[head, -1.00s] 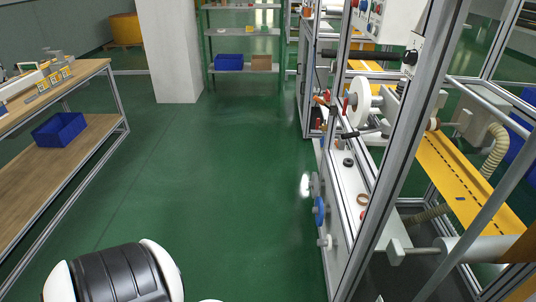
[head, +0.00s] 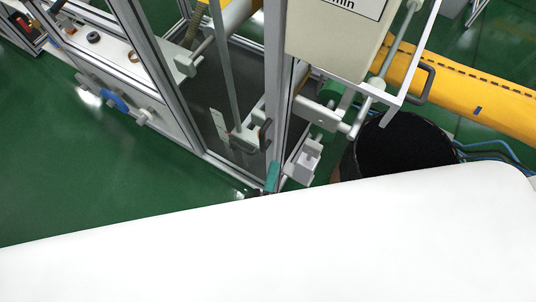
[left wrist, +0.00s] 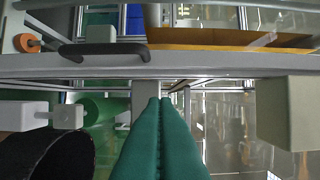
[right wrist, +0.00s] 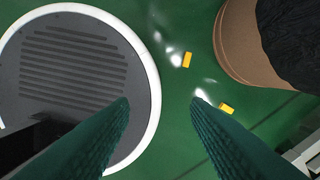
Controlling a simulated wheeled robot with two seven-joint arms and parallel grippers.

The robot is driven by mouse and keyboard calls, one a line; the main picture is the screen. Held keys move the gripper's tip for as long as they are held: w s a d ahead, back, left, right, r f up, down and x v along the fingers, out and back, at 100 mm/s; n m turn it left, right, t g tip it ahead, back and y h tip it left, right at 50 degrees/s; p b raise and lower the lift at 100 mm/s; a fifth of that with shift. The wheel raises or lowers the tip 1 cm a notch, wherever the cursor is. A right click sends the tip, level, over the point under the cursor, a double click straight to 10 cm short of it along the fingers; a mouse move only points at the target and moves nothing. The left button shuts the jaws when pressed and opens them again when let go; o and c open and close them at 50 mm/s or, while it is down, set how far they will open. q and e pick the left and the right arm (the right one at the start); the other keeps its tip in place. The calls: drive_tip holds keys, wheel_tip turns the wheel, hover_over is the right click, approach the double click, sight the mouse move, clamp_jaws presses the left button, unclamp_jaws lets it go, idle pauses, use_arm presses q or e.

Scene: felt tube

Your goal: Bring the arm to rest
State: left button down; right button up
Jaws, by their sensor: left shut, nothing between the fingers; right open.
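My left gripper (head: 272,178) shows in the head view as a small teal tip beyond a large white part of my own arm, beside the machine's metal frame post (head: 279,70). In the left wrist view its two teal fingers (left wrist: 160,102) lie together with nothing between them, below a grey rail (left wrist: 180,66) with a black handle. My right gripper (right wrist: 160,102) shows only in the right wrist view. Its teal fingers are apart and empty above the green floor. My right gripper is hidden in the head view.
A dark-lined bin (head: 400,146) stands right of the frame; it also shows in the right wrist view (right wrist: 240,45). Grey rollers, brackets and a pale box (head: 335,35) crowd the left gripper. Yellow marks (right wrist: 187,59) lie on the floor. Open green floor (head: 70,175) is at left.

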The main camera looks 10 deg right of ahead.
use_arm(q)
drive_tip(key=s+a+f+m+g+y, duration=0.1)
drive_tip(key=s+a+f+m+g, duration=0.15)
drive_tip(key=f, duration=0.75)
drive_tip(key=s+a+f+m+g+y, duration=0.1)
drive_tip(key=a+f+m+g, duration=0.25)
drive_tip(key=f, duration=0.55)
drive_tip(key=s+a+f+m+g, duration=0.2)
drive_tip(key=a+f+m, duration=0.15)
drive_tip(key=f, duration=0.65)
drive_tip(key=s+a+f+m+g+y, duration=0.2)
drive_tip(key=s+a+f+m+g, duration=0.1)
drive_tip(key=s+a+f, duration=0.5)
drive_tip(key=s+a+f+m+g+y+b, duration=0.1)
drive_tip(key=s+a+f+m+g+y, duration=0.2)
drive_tip(key=s+a+f, duration=0.5)
drive_tip(key=a+g, duration=0.1)
drive_tip(key=a, duration=0.3)
drive_tip(key=shift+f+y, duration=0.2)
drive_tip(key=shift+y, duration=0.1)
